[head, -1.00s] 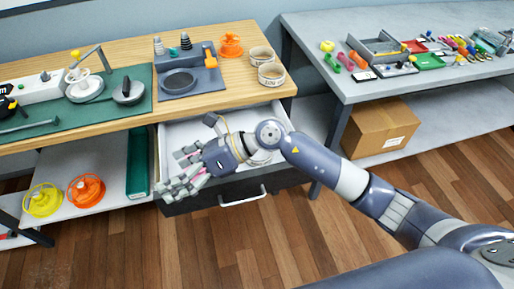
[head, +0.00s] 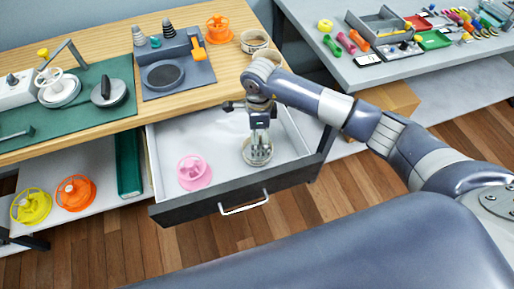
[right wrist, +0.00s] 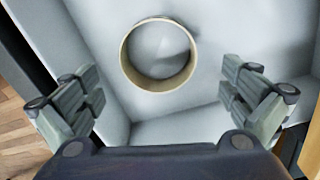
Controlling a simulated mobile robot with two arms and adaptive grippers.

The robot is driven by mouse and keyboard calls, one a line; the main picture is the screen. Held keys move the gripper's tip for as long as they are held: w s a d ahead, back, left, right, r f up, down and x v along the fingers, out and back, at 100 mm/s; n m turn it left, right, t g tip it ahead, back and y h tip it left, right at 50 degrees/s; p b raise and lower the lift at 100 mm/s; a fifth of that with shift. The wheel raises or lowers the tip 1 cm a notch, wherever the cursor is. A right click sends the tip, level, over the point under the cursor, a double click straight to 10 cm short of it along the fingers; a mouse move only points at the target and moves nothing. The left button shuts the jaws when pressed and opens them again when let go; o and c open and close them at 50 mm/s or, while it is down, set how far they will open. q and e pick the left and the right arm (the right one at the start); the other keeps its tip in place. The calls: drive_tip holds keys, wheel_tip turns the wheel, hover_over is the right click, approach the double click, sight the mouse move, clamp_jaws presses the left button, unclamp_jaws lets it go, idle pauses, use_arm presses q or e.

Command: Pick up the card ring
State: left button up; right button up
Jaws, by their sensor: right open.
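The card ring (right wrist: 150,87) is a short, tan-edged round band lying on the pale drawer floor, seen from above in the right wrist view, with the floor visible through it. In the head view the card ring (head: 248,159) is in the right part of the open drawer, partly covered by my right gripper. My right gripper (head: 258,150) points down over it. In the right wrist view the fingers of this gripper (right wrist: 160,86) are spread wide to either side, empty and apart from the ring. My left gripper is out of view.
The open drawer (head: 180,212) has a dark front and white handle. A pink spool (head: 194,172) lies in its left part. The wooden bench (head: 215,93) overhangs the drawer's back, with another card band (head: 254,40) and an orange spool (head: 219,29) on it.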

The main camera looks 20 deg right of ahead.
drive_tip(key=shift+f, duration=0.35)
wheel_tip(320, 180, down, 4)
drive_tip(key=shift+s+a+f+p, duration=0.1)
drive_tip(key=shift+s+f+p, duration=0.05)
drive_tip(key=shift+p, duration=0.6)
drive_tip(key=shift+f, duration=0.35)
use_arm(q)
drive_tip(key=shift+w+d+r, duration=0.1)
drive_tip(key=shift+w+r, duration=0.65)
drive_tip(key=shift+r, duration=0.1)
use_arm(e)
drive_tip(key=c, duration=0.7)
